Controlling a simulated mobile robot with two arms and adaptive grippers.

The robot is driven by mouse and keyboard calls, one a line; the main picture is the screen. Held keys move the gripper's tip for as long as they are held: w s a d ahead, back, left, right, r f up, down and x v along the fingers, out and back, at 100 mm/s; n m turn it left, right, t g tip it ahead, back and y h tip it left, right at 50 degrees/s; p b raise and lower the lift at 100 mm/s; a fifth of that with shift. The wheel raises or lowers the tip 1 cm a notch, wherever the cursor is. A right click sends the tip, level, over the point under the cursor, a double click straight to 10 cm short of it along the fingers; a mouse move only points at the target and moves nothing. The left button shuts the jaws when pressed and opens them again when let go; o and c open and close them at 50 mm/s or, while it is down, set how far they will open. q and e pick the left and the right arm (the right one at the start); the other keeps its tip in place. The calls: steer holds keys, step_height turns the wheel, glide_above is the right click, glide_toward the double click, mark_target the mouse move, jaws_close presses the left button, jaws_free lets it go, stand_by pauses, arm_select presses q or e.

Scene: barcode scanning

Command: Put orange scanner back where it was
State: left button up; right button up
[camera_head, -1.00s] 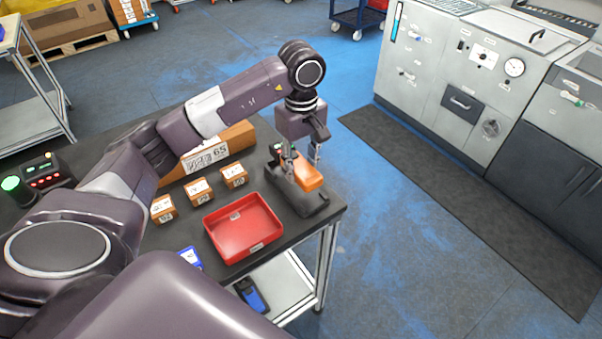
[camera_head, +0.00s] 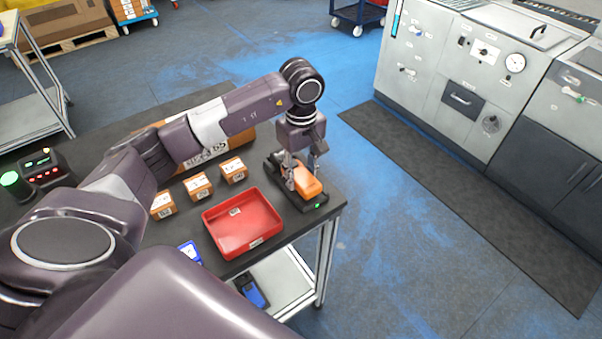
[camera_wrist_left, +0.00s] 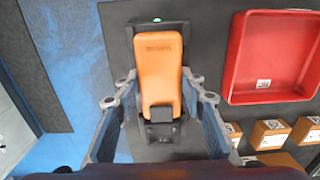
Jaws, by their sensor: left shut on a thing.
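The orange scanner (camera_head: 307,182) lies on its black dock (camera_head: 315,203) at the right end of the dark table. A small green light shows on the dock's front end. My left gripper (camera_head: 302,172) points down over the scanner, with a finger on either side of it. In the left wrist view the scanner (camera_wrist_left: 160,80) lies lengthwise between the fingers of the left gripper (camera_wrist_left: 160,100), its black part toward me. The left gripper is shut on the scanner. My right gripper is not in view.
A red tray (camera_head: 206,216) stands just left of the dock. Several small cardboard boxes (camera_head: 199,186) and a long box (camera_head: 240,137) are behind it. A control box with lit buttons (camera_head: 42,169) is at the far left. The floor right of the table is clear.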

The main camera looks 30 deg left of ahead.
mark_target(301, 174)
arm_select(q)
steer(key=o, duration=1.4)
steer(key=shift+r, duration=0.1)
steer(key=shift+r+p, duration=0.55)
steer(key=shift+p, duration=0.15)
steer(key=shift+r+b, duration=1.2)
steer(key=shift+r, duration=4.8)
